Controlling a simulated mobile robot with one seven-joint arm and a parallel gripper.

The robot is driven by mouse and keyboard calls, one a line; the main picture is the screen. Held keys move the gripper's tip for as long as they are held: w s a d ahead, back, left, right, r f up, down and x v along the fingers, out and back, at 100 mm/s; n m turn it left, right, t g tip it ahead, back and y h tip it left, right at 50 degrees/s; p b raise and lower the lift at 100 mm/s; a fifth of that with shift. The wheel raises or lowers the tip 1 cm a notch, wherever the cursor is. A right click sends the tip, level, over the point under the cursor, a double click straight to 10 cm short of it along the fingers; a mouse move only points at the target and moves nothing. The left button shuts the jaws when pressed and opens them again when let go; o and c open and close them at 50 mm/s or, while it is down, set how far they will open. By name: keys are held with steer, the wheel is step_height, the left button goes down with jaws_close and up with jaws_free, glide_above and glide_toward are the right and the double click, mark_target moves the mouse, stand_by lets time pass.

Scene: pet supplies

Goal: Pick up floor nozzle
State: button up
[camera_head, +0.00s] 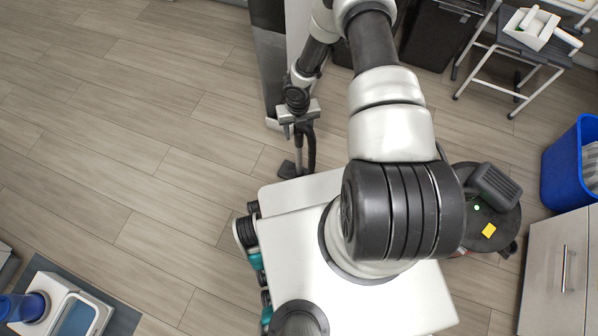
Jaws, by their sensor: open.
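My gripper (299,122) is at the upper middle of the head view, at the end of my arm, pointing down. Its jaws are open, but the fingertips are small and partly hidden by the hand. Just below it in the picture is a dark, flat-footed piece (289,169) on the wood floor, which looks like the floor nozzle. A grey tube and a black curved hose rise from it towards my gripper. I cannot tell whether the jaws touch or surround the tube.
A dark cabinet-like column (270,65) stands close behind my gripper. A round dark machine (487,215) with a green light is at right. A blue bin (568,170) and a grey drawer cabinet (555,270) stand farther right. The floor at left is mostly clear.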

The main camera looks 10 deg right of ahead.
step_height(320, 180, down, 4)
steer(key=shift+s+d+r+b, duration=0.1)
steer(key=shift+s+b, duration=0.05)
steer(key=shift+b, duration=0.3)
jaws_close()
steer(key=c, duration=1.2)
jaws_free()
steer(key=shift+c, duration=0.2)
steer(key=shift+r, duration=0.15)
